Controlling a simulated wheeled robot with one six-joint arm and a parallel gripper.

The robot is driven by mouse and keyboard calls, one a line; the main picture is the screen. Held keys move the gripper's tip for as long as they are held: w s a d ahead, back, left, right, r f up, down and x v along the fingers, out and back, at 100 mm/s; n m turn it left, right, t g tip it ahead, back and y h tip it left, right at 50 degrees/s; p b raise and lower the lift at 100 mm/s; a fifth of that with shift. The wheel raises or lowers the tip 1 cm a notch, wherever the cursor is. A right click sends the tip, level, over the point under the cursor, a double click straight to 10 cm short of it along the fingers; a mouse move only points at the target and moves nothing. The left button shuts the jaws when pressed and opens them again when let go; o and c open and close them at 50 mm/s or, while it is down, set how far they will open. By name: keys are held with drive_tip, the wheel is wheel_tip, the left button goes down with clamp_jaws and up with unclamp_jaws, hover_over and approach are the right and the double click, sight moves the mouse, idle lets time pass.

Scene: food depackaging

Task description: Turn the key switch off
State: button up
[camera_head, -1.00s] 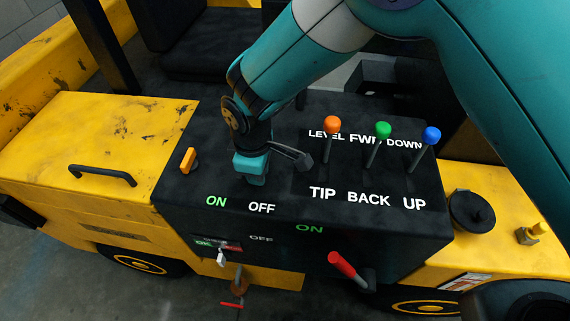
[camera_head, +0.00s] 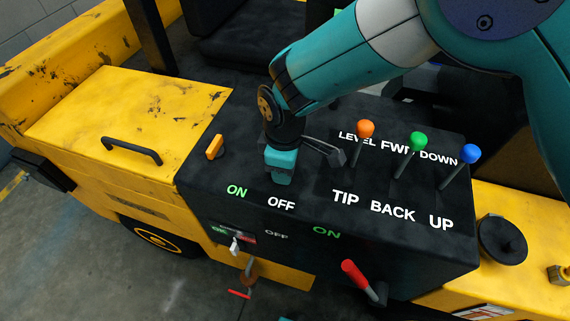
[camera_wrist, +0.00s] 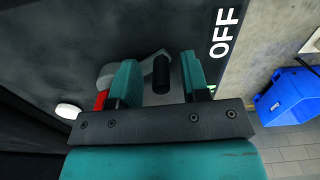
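The black control panel (camera_head: 232,170) has a green ON label (camera_head: 237,191) and a white OFF label (camera_head: 281,203) along its front edge. My gripper (camera_head: 280,180) points down at the panel just behind the OFF label and hides what is under it. In the wrist view, my two teal fingers (camera_wrist: 160,62) are apart, with a small black cylinder (camera_wrist: 161,77) on a grey arm between them. Gaps show on both sides of the cylinder. I cannot tell whether this is the key switch. An orange knob (camera_head: 215,147) stands left of my gripper.
Orange (camera_head: 366,129), green (camera_head: 418,141) and blue (camera_head: 471,153) ball-topped levers stand right of my gripper. A red-handled lever (camera_head: 354,273) and a white toggle (camera_head: 234,244) are on the front face. A blue bin (camera_wrist: 290,98) stands on the floor.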

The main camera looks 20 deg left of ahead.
drive_tip(key=shift+r, duration=0.1)
wheel_tip(320, 180, up, 17)
drive_tip(key=b, duration=0.4)
drive_tip(key=shift+r, duration=0.1)
